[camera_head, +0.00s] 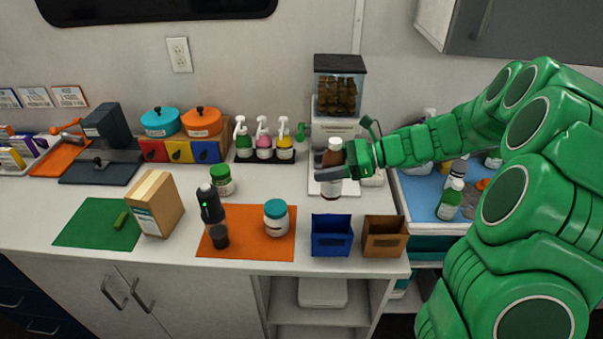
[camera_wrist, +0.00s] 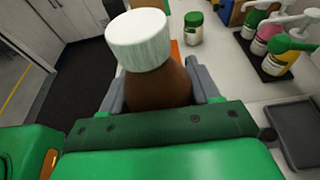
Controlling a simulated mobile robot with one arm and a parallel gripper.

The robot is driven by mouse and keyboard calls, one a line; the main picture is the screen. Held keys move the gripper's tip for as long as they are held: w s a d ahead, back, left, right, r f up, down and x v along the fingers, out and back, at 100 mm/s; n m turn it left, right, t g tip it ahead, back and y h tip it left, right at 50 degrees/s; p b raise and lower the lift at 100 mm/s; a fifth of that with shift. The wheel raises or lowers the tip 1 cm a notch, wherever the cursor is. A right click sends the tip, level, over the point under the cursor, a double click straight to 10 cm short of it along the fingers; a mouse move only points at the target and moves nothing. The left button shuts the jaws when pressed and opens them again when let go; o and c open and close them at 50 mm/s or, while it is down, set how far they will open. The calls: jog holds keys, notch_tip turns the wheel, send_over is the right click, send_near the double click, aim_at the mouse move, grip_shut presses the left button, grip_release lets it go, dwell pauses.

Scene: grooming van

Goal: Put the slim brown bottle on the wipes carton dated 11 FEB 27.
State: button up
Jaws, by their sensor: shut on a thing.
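A brown bottle (camera_head: 331,160) with a white cap is upright in my gripper (camera_head: 334,173), in front of the white dispenser at the back. The wrist view shows the bottle (camera_wrist: 155,85) close up between the two grey fingers of my gripper (camera_wrist: 160,92), its white cap towards the camera. I cannot tell whether its base touches the white plate below. A tan carton (camera_head: 157,204) with a pale label stands on the left of the counter. I cannot read any date on it, so I cannot tell if it is the one dated 11 FEB 27.
An orange mat (camera_head: 270,247) holds a teal-lidded jar (camera_head: 276,216) and a black device (camera_head: 211,208). A green-lidded jar (camera_head: 222,180) stands behind. Blue (camera_head: 331,243) and brown (camera_head: 384,243) bins stand at the front edge. Pump bottles (camera_head: 264,143) stand at the back. A green mat (camera_head: 82,228) lies left.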

jog(key=shift+r, duration=0.25)
jog(key=s+a+r, duration=0.1)
jog(key=a+r, duration=0.3)
jog(key=a, duration=0.6)
jog(key=s+a+r, duration=0.2)
jog(key=a+r, duration=0.2)
jog(key=a, duration=0.6)
jog(key=s+a+r+n+g, duration=0.1)
jog(key=s+a+r, duration=0.4)
jog(key=a, duration=0.3)
jog(key=s+a+r+g, duration=0.1)
jog(key=s+a+r, duration=0.45)
jog(key=a, duration=0.25)
jog(key=shift+w+a+f, duration=1.55)
jog(key=shift+a+f, duration=0.1)
jog(key=shift+f, duration=0.55)
jog(key=shift+w+a+f, duration=1.6)
jog(key=shift+a+f, duration=0.1)
jog(key=shift+f, duration=0.55)
jog(key=shift+w+a+f, duration=1.55)
jog(key=shift+a+f, duration=0.1)
jog(key=shift+f, duration=0.55)
jog(key=shift+f, duration=0.1)
